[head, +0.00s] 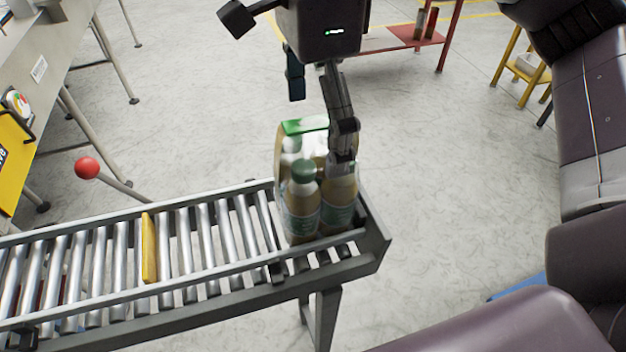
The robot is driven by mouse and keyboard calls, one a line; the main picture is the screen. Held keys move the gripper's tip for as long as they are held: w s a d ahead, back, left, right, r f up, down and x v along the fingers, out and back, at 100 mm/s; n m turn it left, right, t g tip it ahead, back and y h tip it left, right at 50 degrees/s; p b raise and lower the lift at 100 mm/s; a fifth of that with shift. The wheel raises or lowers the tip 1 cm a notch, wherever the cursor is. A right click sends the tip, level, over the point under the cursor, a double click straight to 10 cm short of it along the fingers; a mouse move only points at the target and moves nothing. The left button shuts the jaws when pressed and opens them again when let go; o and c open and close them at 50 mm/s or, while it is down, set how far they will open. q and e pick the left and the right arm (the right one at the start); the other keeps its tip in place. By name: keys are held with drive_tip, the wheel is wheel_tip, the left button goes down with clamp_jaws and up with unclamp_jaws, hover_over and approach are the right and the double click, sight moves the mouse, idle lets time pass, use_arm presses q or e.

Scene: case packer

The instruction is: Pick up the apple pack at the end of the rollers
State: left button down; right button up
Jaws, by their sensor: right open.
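The apple pack (303,205) stands upright at the right-hand end of the roller conveyor (205,240). It shows bottles of amber drink with green caps and a green and white top. My right gripper (318,130) comes down over the pack from above with its fingers apart. One finger overlaps the near right bottle in the picture, and the other shows higher up, beyond the pack's top. I cannot tell whether either finger touches the pack. The gripper hides part of the pack's top and right side. My left gripper is not in view.
A yellow bar (149,248) lies across the rollers left of the pack. A lever with a red ball knob (87,168) rises behind the conveyor. A grey machine with a yellow panel (12,150) stands at the left. Open floor lies behind and right of the conveyor.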

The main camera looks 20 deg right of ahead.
sight(313, 146)
wheel_tip(313, 146, down, 2)
drive_tip(key=shift+f+p, duration=0.15)
drive_tip(key=shift+p, duration=0.55)
wheel_tip(313, 146, down, 2)
drive_tip(key=shift+f, duration=0.25)
drive_tip(key=c, duration=1.7)
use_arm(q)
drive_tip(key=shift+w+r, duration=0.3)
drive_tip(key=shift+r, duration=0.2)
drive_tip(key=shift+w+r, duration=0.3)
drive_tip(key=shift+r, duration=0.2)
use_arm(e)
drive_tip(key=shift+w, duration=0.1)
